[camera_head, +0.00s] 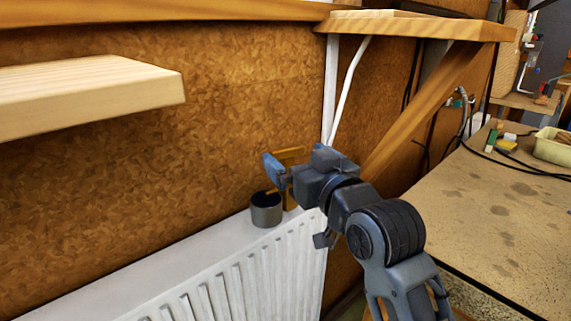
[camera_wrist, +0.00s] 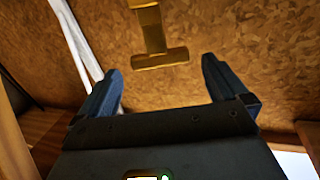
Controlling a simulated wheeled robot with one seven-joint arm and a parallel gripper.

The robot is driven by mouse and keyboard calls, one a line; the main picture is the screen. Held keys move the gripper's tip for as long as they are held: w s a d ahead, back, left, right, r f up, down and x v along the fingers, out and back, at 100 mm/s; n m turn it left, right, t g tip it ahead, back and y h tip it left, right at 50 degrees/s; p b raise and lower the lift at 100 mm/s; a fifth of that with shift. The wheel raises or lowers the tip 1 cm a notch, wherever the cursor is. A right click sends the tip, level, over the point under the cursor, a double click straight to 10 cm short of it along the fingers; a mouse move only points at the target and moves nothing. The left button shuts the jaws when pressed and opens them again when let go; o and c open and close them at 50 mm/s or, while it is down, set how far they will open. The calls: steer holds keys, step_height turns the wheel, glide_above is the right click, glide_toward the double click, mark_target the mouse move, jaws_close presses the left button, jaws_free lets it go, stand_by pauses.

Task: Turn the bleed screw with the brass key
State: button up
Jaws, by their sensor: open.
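The brass key (camera_wrist: 152,36) shows in the wrist view as a flat yellow shaft with a crossbar. It lies ahead of my gripper (camera_wrist: 161,66), whose jaws are open with a finger on each side of the view. The crossbar appears between the fingertips with clear gaps to both; its depth is hard to judge. In the head view my gripper (camera_head: 280,172) is just above a dark grey cup (camera_head: 266,211) on the white radiator (camera_head: 232,258). Brass-coloured parts (camera_head: 293,154) show behind the jaws, partly hidden. I cannot make out the bleed screw.
A pale wooden shelf (camera_head: 90,90) juts out at left. A wooden shelf with a diagonal brace (camera_head: 425,105) is above and right of my arm. A speckled worktable (camera_head: 500,215) with cables and a tub (camera_head: 553,146) stands at right. The chipboard wall is close behind my gripper.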

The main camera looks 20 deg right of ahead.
mark_target(290, 151)
steer(key=w, duration=0.4)
steer(key=shift+w+a+p, duration=0.1)
steer(key=shift+w+p, duration=0.15)
steer(key=shift+p, duration=0.05)
steer(key=c, duration=1.1)
